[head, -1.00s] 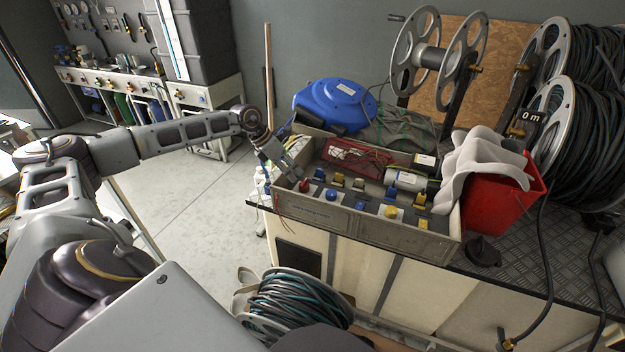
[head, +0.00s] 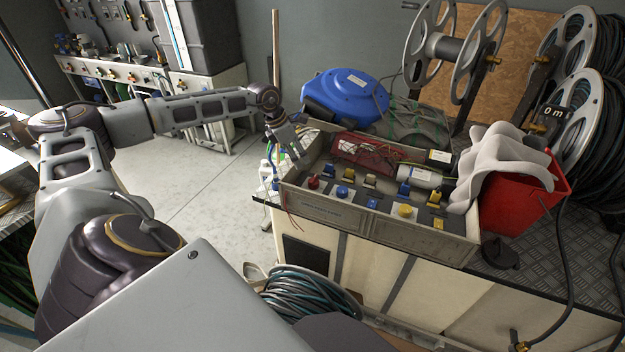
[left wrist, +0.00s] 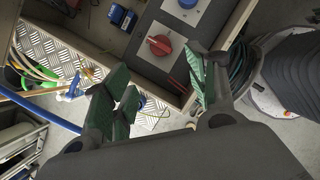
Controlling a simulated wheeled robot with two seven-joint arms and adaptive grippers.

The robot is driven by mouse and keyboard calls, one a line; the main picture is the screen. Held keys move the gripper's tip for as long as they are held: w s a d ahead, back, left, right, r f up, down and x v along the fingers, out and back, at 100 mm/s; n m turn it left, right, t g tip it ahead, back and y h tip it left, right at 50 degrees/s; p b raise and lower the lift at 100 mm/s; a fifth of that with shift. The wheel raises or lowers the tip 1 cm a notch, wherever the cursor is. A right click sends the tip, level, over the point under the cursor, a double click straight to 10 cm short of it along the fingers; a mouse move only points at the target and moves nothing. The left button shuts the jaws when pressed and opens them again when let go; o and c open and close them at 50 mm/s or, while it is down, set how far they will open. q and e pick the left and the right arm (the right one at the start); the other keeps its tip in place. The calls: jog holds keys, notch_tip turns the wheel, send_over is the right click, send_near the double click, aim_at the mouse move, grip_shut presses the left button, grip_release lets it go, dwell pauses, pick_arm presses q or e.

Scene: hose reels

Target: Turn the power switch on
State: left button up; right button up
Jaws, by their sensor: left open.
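A grey control box (head: 330,212) sits on the bench with coloured knobs on its panel. A red rotary knob (head: 314,183) is at its left end, with a blue knob (head: 343,192) and a yellow knob (head: 404,210) to its right. I cannot tell by label which is the power switch. My left gripper (head: 296,150) is over the box's left rear corner, above and behind the red knob, apart from it. In the left wrist view the red knob (left wrist: 159,45) lies on a white plate beyond the open, empty fingers (left wrist: 160,88). My right gripper is out of view.
Behind the box is a blue hose reel (head: 345,95). A red bucket (head: 515,205) with a white cloth (head: 505,165) stands at its right end. Small toggle switches and a grey cylinder (head: 420,177) are in the box. A coiled hose (head: 310,297) lies below the bench.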

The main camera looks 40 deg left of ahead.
aim_at(312, 179)
pick_arm(q)
jog(key=shift+x, duration=6.7)
jog(key=c, duration=1)
